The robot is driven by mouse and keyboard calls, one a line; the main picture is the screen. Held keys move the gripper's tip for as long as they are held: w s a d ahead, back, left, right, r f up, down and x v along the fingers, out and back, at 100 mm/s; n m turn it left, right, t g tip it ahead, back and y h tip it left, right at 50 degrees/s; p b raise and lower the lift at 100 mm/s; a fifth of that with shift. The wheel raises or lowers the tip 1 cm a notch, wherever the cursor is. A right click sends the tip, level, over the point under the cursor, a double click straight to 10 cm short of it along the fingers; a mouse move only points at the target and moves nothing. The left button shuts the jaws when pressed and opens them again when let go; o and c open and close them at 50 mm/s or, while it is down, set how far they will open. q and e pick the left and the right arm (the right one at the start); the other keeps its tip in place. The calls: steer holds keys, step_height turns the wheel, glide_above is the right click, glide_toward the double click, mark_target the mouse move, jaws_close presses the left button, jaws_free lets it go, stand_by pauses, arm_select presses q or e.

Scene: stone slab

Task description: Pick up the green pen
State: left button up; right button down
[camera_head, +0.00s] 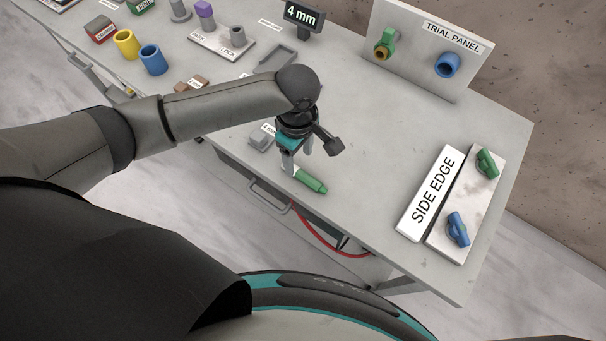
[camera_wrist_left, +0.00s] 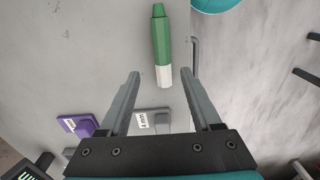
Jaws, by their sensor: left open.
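The green pen (camera_head: 311,181) lies on the slab near its front edge, in the middle of the head view. In the left wrist view the green pen (camera_wrist_left: 161,45) shows its green body and a white end toward the gripper. My left gripper (camera_head: 297,168) points down at the pen's white end in the head view. In the left wrist view the gripper (camera_wrist_left: 158,85) is open, and the white end lies in line with the gap between the fingertips. I cannot tell whether the fingers touch the pen. My right gripper is not in view.
A white SIDE EDGE sign (camera_head: 432,192) and a plate with green and blue knobs (camera_head: 470,205) lie to the right. A trial panel (camera_head: 425,45) stands at the back. A yellow cup (camera_head: 126,44) and a blue cup (camera_head: 153,60) stand at the left. Slab right of the pen is clear.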

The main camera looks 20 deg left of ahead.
mark_target(297, 170)
arm_select(q)
steer(key=f, duration=0.2)
steer(key=f+b, duration=0.1)
steer(key=f, duration=0.2)
steer(key=shift+s+a, duration=0.15)
steer(key=shift+s, duration=0.05)
steer(key=shift+c, duration=0.3)
jaws_close()
